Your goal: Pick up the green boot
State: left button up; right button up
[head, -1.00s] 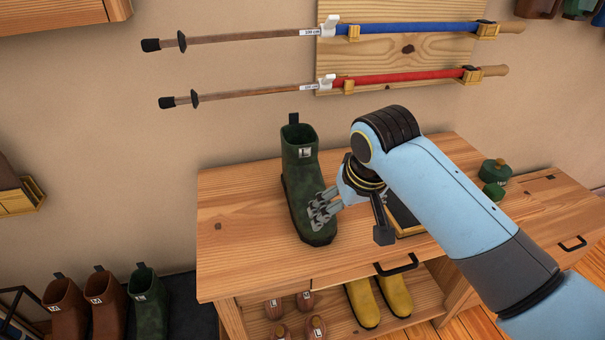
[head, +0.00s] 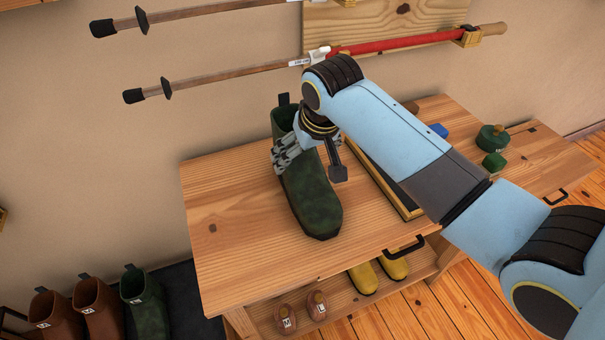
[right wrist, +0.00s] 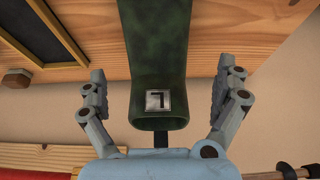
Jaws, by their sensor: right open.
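A green boot (head: 309,196) stands upright on the wooden bench top (head: 238,232), its toe toward the front edge. Its shaft is partly hidden by my right gripper (head: 284,157) in the head view. In the right wrist view the boot's shaft (right wrist: 155,50) and its square label sit between the two spread fingers of my right gripper (right wrist: 160,95). There is a visible gap on both sides, so the gripper is open around the shaft and not closed on it. My left gripper is not in view.
Another green boot (head: 146,305) stands on the floor at the left with brown boots (head: 97,308). A dark framed tray (head: 378,178) lies on the bench right of the boot, under my right arm.

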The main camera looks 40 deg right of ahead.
aim_at(304, 159)
jog(key=shift+w+f, duration=0.2)
jog(key=shift+f, duration=0.15)
jog(key=x, duration=0.4)
jog(key=shift+w+d+f, duration=0.25)
jog(key=shift+d+f, duration=0.05)
jog(key=shift+f, duration=0.05)
jog(key=shift+c, duration=0.9)
jog(key=c, duration=0.4)
jog(key=shift+s, duration=0.1)
jog(key=c, duration=1)
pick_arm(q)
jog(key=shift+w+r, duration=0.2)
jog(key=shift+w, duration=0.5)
pick_arm(e)
jog(key=shift+r, duration=0.1)
jog(key=shift+c, duration=0.3)
